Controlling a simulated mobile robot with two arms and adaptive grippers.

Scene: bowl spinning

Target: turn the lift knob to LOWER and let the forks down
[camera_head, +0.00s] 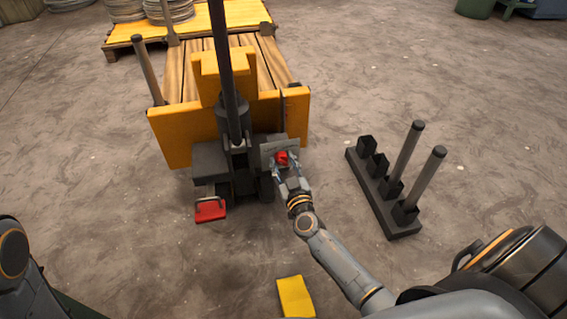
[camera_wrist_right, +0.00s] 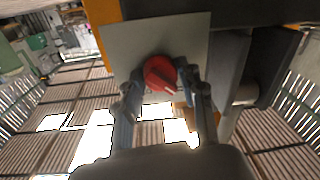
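The lift knob (camera_head: 281,157) is red and sits on a grey plate (camera_head: 267,148) on the near side of the yellow lift truck (camera_head: 183,136). In the right wrist view the knob (camera_wrist_right: 160,73) shows a pale mark at its lower right; any lettering is unreadable. My right gripper (camera_head: 281,162) has its fingers on both sides of the knob, closed against it; its fingertips also show in the right wrist view (camera_wrist_right: 162,78). The forks are hidden under the wooden slatted load (camera_head: 185,75). My left gripper is out of view; only part of that arm shows at lower left.
A red pedal (camera_head: 210,210) sticks out low at the truck's near left. A dark rack with grey posts (camera_head: 403,229) stands on the floor to the right. A yellow block (camera_head: 296,297) lies nearer. A loaded pallet (camera_head: 115,42) is behind.

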